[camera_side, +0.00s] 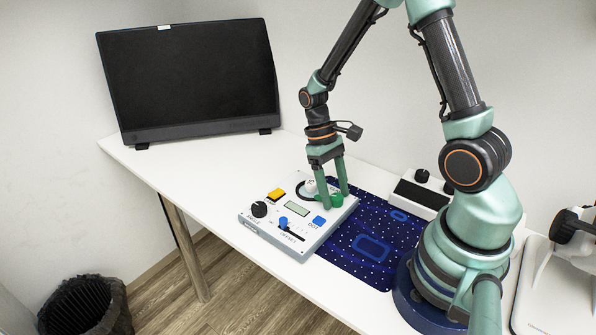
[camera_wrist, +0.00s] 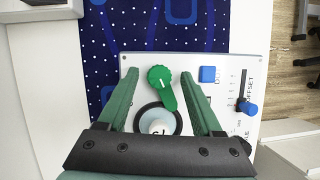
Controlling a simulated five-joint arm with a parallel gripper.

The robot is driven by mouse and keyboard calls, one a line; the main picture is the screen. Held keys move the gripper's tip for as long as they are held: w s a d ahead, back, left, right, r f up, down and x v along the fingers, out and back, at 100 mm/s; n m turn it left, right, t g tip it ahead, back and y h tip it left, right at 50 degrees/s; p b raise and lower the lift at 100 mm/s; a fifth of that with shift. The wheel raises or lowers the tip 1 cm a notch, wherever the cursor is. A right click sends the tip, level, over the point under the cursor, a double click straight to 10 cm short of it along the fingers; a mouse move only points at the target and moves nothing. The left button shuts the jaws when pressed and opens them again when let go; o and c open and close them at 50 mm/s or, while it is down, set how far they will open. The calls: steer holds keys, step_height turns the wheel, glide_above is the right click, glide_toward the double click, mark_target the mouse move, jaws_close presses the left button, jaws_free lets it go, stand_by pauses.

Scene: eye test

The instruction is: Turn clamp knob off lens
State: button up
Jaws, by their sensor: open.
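The green clamp knob (camera_side: 337,200) sits at the panel's right corner, beside a round lens (camera_side: 310,186) with a white middle and dark ring. In the wrist view the knob (camera_wrist: 159,78) has a tapered arm pointing down, its tip overlapping the ring's upper edge. The lens (camera_wrist: 157,122) lies below it, partly hidden at the bottom by my gripper. My gripper (camera_wrist: 160,76) is open, with one green finger on each side of the knob. In the side view my gripper (camera_side: 335,199) reaches down at the knob; I cannot tell whether the fingers touch it.
The control panel (camera_side: 262,228) has a black knob (camera_side: 259,209), orange button (camera_side: 277,194), blue button (camera_side: 319,221) and blue slider (camera_side: 283,222). A blue dotted mat (camera_side: 345,262) lies right of it. A monitor (camera_side: 190,80) stands behind. The table's left part is clear.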

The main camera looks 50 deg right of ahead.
steer(key=v, duration=1.2)
steer(key=t+h, duration=0.1)
steer(key=t, duration=0.3)
glide_above(337, 196)
step_height(337, 196, down, 11)
steer(key=shift+f, duration=0.1)
stand_by(0.6)
jaws_close()
